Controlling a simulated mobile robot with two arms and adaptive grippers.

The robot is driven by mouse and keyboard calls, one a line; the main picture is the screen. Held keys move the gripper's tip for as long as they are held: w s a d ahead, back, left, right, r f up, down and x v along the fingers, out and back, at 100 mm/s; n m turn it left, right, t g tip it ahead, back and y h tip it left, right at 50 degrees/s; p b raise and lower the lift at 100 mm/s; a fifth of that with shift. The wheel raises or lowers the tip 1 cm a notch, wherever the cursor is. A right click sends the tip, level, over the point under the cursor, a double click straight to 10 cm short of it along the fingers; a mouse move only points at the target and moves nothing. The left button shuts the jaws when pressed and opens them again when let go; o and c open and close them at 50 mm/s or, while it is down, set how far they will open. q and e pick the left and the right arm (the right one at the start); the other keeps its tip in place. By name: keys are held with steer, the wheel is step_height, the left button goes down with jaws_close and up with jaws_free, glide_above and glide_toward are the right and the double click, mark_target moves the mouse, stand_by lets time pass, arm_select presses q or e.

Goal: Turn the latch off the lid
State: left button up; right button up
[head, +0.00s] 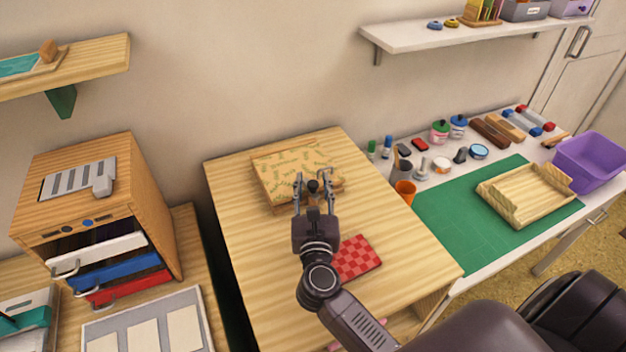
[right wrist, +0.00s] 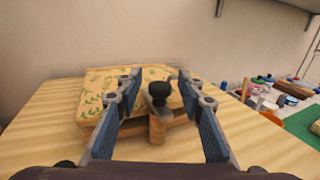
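A wooden box with a leaf-patterned lid (head: 280,170) lies on the wooden table, and the lid also shows in the right wrist view (right wrist: 105,88). A small wooden latch (right wrist: 158,127) with a black knob (right wrist: 159,94) sits at the lid's near edge. The latch points down over the front side of the box. My right gripper (head: 313,183) is open, with one finger on each side of the knob. In the right wrist view, gaps show between the knob and both blue-padded fingers. My left gripper is not in view.
A red checkered cloth (head: 358,257) lies on the table near my right arm. An orange cup (head: 405,192) and several small items stand on the right-hand bench beside a green mat (head: 462,230). A drawer cabinet (head: 150,215) stands at left. The table's left part is clear.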

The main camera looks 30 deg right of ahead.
jaws_close()
stand_by(0.3)
